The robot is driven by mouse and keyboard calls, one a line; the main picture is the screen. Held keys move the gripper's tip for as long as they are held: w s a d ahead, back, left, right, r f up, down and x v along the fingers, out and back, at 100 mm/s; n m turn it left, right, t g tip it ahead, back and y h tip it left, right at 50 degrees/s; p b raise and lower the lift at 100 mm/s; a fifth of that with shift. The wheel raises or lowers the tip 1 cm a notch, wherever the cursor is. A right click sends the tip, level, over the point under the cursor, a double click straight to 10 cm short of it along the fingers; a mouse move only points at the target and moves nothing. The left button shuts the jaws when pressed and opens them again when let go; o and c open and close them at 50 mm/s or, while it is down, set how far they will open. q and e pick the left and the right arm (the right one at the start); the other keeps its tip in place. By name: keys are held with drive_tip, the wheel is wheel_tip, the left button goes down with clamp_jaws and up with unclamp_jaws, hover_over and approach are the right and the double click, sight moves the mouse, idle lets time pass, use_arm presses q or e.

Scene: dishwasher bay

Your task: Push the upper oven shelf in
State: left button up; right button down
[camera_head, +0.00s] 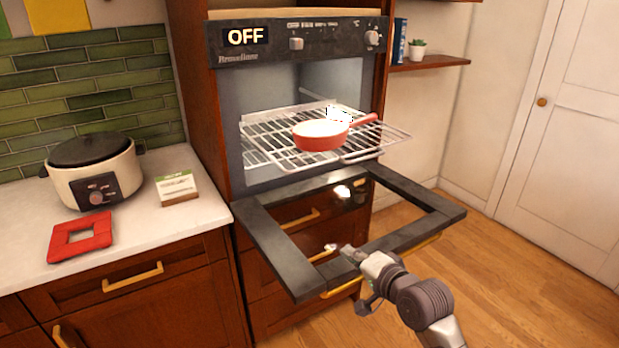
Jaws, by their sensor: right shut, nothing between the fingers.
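The upper oven shelf (272,152) is a wire rack that sticks partly out of the open oven (347,85). A red pan (319,141) with a pale inside and a red handle stands on it. The oven door (269,244) is folded down, with a dark frame around a glass pane. My right gripper (338,250) is shut and empty. In the picture it overlaps the near edge of the door, below and in front of the shelf, apart from the shelf and the pan. My left gripper is not in view.
On the left a white counter (130,235) holds a rice cooker (94,170), a red square trivet (80,236) and a small box (176,187). A small wall shelf (430,63) is right of the oven. The wooden floor (500,280) at right is clear.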

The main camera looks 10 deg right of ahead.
wheel_tip(320, 180, up, 12)
drive_tip(key=w+m+t+y, duration=0.2)
drive_tip(key=w+m+t, duration=0.1)
drive_tip(key=p, duration=0.3)
approach(310, 168)
drive_tip(key=x, duration=0.6)
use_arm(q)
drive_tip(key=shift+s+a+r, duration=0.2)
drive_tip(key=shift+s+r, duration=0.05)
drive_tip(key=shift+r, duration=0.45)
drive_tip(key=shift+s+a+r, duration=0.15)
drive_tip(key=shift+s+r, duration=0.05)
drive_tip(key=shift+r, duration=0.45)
use_arm(e)
drive_tip(key=shift+w+a, duration=0.25)
drive_tip(key=shift+w, duration=0.4)
